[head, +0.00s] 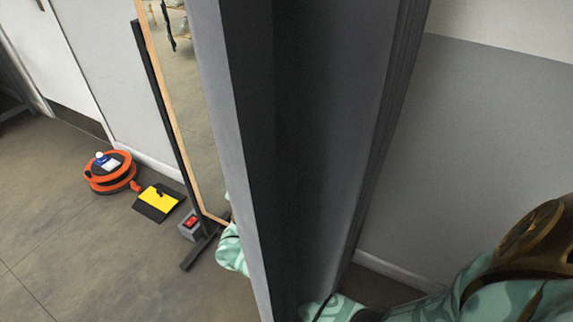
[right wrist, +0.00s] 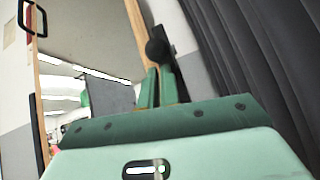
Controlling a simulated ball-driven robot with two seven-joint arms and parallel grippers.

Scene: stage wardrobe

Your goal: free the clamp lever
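A tall wood-framed mirror (head: 190,110) stands left of centre in the head view, with a dark upright along its left edge. In the right wrist view, a black knob on a dark lever-like piece (right wrist: 157,50) shows against the wooden frame, right at my right gripper's green fingertips (right wrist: 160,76). The fingers are close together. Whether they grip the piece or only stand in front of it cannot be told. In the head view my right gripper is hidden; mint patterned parts of mine show on both sides of a grey post. My left gripper is not in view.
The large grey post (head: 300,150) blocks the middle of the head view. An orange cable reel (head: 110,172), a yellow-and-black item (head: 158,202) and a grey box with a red switch (head: 190,225) are on the floor at left. Floor at lower left is clear.

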